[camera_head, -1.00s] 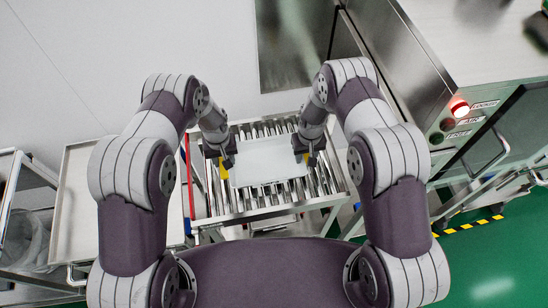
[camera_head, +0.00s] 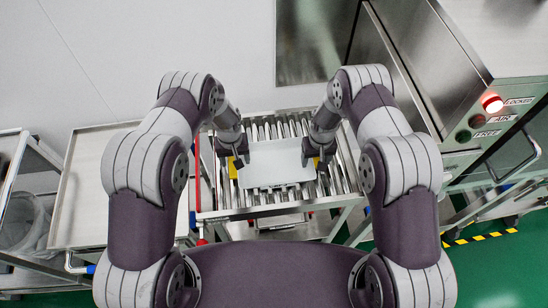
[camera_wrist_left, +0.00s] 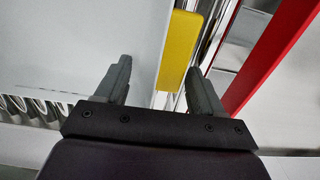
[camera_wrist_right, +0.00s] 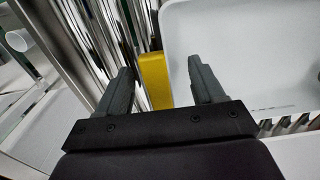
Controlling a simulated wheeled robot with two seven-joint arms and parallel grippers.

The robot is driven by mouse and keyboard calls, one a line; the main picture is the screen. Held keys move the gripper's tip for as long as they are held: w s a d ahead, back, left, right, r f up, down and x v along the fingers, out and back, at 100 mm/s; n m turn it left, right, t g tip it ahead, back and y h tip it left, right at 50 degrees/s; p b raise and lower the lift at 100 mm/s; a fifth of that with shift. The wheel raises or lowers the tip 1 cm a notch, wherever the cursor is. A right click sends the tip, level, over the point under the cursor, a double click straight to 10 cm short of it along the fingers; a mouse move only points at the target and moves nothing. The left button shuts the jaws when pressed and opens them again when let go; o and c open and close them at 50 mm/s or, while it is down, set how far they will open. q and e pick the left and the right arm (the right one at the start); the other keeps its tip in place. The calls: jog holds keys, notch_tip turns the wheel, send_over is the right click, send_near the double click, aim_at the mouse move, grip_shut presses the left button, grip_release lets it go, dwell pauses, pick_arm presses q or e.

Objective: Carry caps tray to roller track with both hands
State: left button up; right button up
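The white caps tray (camera_head: 276,167) lies on the roller track (camera_head: 262,207), its plain surface facing up. It has a yellow handle at each side. The left handle (camera_wrist_left: 181,45) is between the spread fingers of my left gripper (camera_wrist_left: 162,75), with gaps beside it. The right handle (camera_wrist_right: 155,78) is between the spread fingers of my right gripper (camera_wrist_right: 161,80), also with gaps. In the head view, my left gripper (camera_head: 237,158) and right gripper (camera_head: 319,155) are at the tray's two sides. I see no caps.
A red bar (camera_head: 198,180) runs along the track's left side. A pale tray-topped cart (camera_head: 85,190) stands to the left. A steel machine with a lit red lamp (camera_head: 492,104) stands to the right. The green floor (camera_head: 505,265) shows at lower right.

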pick_arm(q)
jog(key=shift+a+r, duration=0.1)
jog(key=shift+r, duration=0.2)
pick_arm(e)
jog(key=shift+s, duration=0.1)
jog(key=shift+r, duration=0.2)
pick_arm(q)
notch_tip(320, 180, up, 11)
jog(key=shift+r, duration=0.15)
pick_arm(e)
notch_tip(320, 180, up, 12)
jog(key=shift+f, duration=0.15)
